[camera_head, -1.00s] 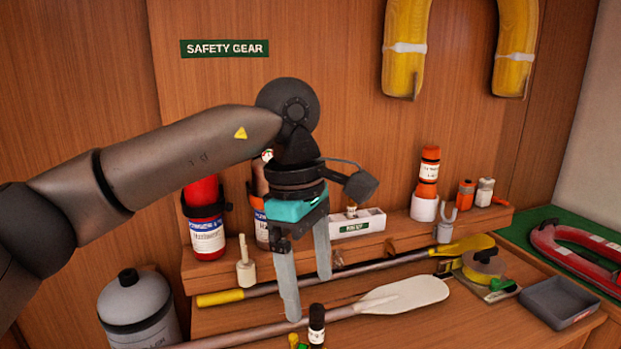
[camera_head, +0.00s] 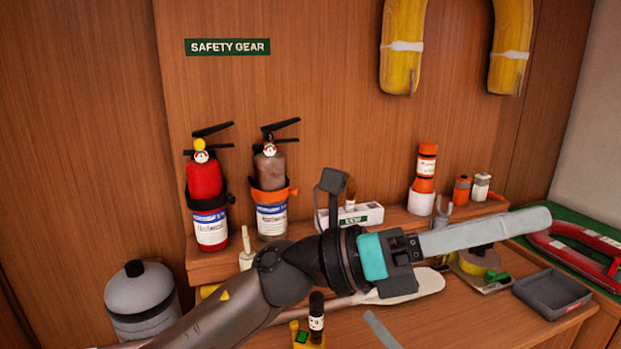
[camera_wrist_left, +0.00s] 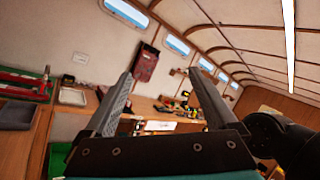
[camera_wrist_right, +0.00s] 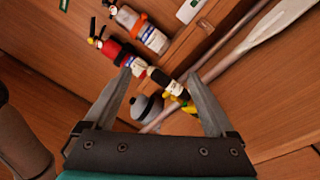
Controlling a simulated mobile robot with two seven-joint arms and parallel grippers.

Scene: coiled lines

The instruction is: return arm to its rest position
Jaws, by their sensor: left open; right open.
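My left gripper (camera_head: 530,224) reaches across the head view from the lower left and points right, in front of the bench. It is open and empty. One finger shows in the head view; both show apart in the left wrist view (camera_wrist_left: 160,78), which faces the cabin wall and ceiling. Of my right gripper, one grey finger (camera_head: 381,330) shows at the bottom edge of the head view. In the right wrist view the right gripper (camera_wrist_right: 159,78) is open. A small black-capped bottle (camera_head: 316,318) shows beyond and between its fingers, not held.
A red extinguisher (camera_head: 206,185) and a grey-brown one (camera_head: 269,175) stand on the shelf. A white-bladed paddle (camera_head: 428,284) lies on the bench partly behind my left arm. A grey tray (camera_head: 552,293) is at the right. A grey tank (camera_head: 140,296) stands lower left.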

